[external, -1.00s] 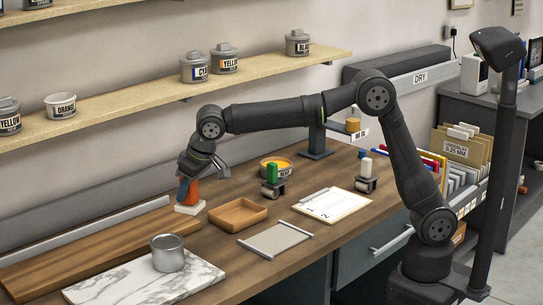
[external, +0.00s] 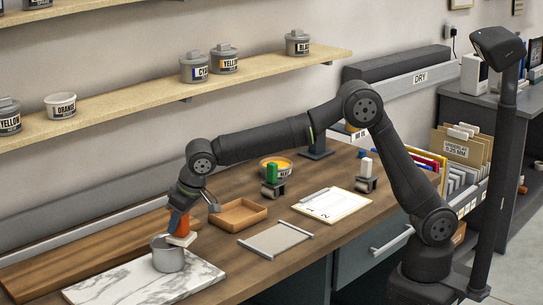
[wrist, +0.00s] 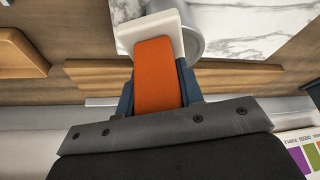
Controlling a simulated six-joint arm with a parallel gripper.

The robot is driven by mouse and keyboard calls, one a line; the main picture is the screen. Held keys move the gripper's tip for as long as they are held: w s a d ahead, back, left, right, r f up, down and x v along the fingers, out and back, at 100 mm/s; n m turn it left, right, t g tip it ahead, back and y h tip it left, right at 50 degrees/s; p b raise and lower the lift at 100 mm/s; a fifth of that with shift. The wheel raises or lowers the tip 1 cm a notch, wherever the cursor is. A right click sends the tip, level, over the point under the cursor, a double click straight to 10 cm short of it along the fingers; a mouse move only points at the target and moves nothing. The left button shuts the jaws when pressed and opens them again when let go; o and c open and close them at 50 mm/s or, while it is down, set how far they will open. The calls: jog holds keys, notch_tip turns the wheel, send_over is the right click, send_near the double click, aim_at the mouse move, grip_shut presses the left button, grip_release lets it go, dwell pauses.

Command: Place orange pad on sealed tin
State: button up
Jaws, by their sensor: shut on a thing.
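My gripper (external: 181,207) is shut on the orange pad (external: 179,224), an orange block with a flat white base (external: 182,240). In the wrist view the orange pad (wrist: 158,75) sits between the two dark blue fingers. A plain grey tin (external: 167,258) stands upright on the white marble slab (external: 120,286). The pad's white base overlaps the tin's upper right edge in the external view. The grey tin (wrist: 191,42) shows partly behind the base in the wrist view. I cannot tell whether base and tin touch, or clearly see the tin's top.
A wooden tray (external: 238,215) and a grey plate (external: 275,241) lie right of the tin. A long wooden board (external: 90,250) lies behind the slab. Labelled tins, such as the orange-labelled one (external: 61,106), stand on the shelf above. The slab's front left is clear.

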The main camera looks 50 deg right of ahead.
jog(key=o, duration=1)
jog(key=shift+f, duration=0.15)
jog(key=v, duration=1.2)
jog(key=x, duration=1.2)
jog(key=shift+f, duration=0.1)
notch_tip(320, 180, up, 3)
jog(key=shift+r, duration=0.7)
jog(key=shift+o, duration=0.2)
